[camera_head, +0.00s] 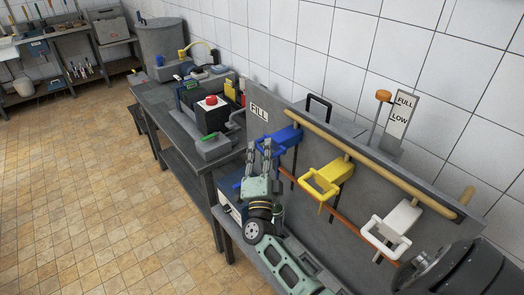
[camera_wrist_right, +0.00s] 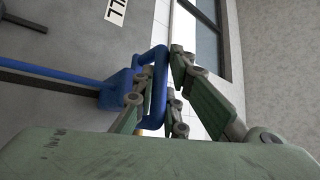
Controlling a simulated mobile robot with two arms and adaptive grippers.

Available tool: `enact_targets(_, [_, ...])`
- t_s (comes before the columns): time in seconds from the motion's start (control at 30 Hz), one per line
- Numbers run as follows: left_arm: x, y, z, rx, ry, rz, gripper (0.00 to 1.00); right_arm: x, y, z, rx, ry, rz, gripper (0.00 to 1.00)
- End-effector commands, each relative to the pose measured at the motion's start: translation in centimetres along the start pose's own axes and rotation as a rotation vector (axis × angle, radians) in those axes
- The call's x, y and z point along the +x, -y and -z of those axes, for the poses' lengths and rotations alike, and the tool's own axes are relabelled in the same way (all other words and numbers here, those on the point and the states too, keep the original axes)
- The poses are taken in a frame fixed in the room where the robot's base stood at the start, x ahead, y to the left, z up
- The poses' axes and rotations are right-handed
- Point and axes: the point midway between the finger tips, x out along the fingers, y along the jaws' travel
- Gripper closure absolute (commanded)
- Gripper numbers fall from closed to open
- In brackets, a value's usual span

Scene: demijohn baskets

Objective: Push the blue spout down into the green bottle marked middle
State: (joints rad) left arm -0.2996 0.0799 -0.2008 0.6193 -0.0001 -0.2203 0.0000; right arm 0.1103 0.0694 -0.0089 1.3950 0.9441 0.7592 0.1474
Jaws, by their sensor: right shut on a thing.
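The blue spout (camera_head: 284,138) is a blue block with a loop handle, at the upright grey panel below the wooden rail. In the right wrist view the blue spout (camera_wrist_right: 121,90) has its loop between my fingers. My right gripper (camera_head: 261,150) is shut on this loop; its fingers hide part of it in the head view. In the wrist view my right gripper (camera_wrist_right: 162,82) has fingers on both sides of the loop. No green bottle or middle mark can be made out in either view. My left gripper is not in view.
A yellow handled piece (camera_head: 328,178) and a white one (camera_head: 393,226) sit along the panel (camera_head: 340,130), right of the blue spout. A FILL label (camera_head: 259,112) is at the panel's left end. A dark drum (camera_head: 460,270) is at lower right. The tiled floor (camera_head: 90,215) is clear.

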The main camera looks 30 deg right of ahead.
Motion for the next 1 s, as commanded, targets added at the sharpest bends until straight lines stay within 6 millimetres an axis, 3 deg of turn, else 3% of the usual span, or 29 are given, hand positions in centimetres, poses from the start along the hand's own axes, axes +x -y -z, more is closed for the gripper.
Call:
enact_targets(0.2, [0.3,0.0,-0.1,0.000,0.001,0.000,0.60,-0.2,-0.3,-0.1,-0.003,0.000,-0.001,1.00])
enact_targets(0.37, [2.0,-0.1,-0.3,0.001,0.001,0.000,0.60,-0.9,-1.9,-0.8,-0.003,0.000,-0.004,1.00])
enact_targets(0.8, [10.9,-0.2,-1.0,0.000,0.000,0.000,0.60,-4.8,-10.1,-4.7,-0.005,0.002,-0.005,1.00])
enact_targets(1.0, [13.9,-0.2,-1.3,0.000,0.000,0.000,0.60,-6.1,-12.9,-6.0,-0.005,0.002,-0.004,1.00])
